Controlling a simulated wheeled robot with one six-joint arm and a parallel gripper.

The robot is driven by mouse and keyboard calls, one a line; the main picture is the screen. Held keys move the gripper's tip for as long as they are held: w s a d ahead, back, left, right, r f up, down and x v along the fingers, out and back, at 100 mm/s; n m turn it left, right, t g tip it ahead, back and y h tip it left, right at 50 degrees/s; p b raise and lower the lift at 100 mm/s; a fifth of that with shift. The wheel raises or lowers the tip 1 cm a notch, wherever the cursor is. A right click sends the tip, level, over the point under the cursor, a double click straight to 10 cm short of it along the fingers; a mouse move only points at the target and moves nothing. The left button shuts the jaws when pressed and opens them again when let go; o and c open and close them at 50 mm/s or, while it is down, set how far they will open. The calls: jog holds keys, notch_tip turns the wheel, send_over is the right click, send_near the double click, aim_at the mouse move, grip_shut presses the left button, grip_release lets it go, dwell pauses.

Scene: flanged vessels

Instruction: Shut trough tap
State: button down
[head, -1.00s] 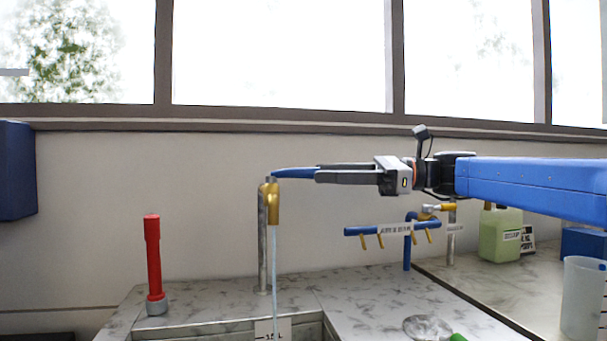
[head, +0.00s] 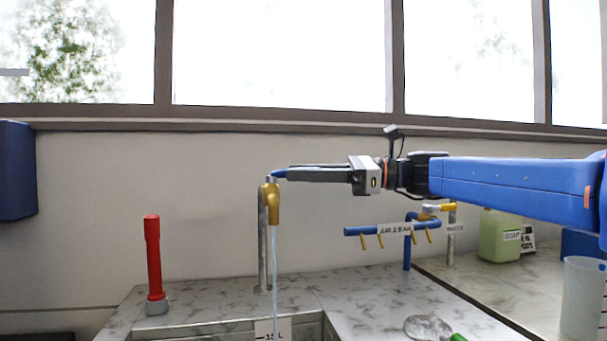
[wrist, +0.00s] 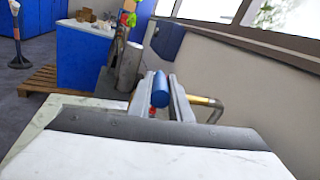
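The trough tap (head: 271,203) has a brass body on a grey upright pipe, and a thin water stream (head: 275,270) runs down from it. Its blue lever (head: 279,174) points right from the top, mostly hidden by my gripper (head: 290,173). In the wrist view the blue lever (wrist: 160,90) lies between the two fingers of my gripper (wrist: 160,88), which are apart, one on each side. I cannot tell whether either finger touches it. The brass of the tap (wrist: 203,101) shows just right of the fingers.
Below the tap is a trough with a marked container (head: 272,330). A red post (head: 153,265) stands left. A blue manifold with small brass outlets (head: 385,230) stands right, then a green canister (head: 499,235) and a clear beaker (head: 583,300). The wall is close behind.

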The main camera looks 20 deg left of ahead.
jog(key=shift+w+a+n+g+h, duration=0.15)
jog(key=shift+w+n+g+h, duration=0.2)
jog(key=shift+n+g, duration=0.35)
jog(key=shift+w+a+n+g+h, duration=0.1)
jog(key=shift+w+n+g+h, duration=0.3)
jog(key=shift+g, duration=0.65)
jog(key=shift+w+a+n+g+h, duration=0.15)
jog(key=shift+w+n+g+h, duration=0.15)
jog(key=shift+n+g, duration=0.45)
jog(key=shift+s, duration=0.1)
jog(key=c, duration=1.6)
grip_release()
jog(key=shift+c, duration=0.2)
jog(key=shift+d, duration=0.1)
jog(key=v, duration=1.7)
jog(key=shift+w, duration=0.25)
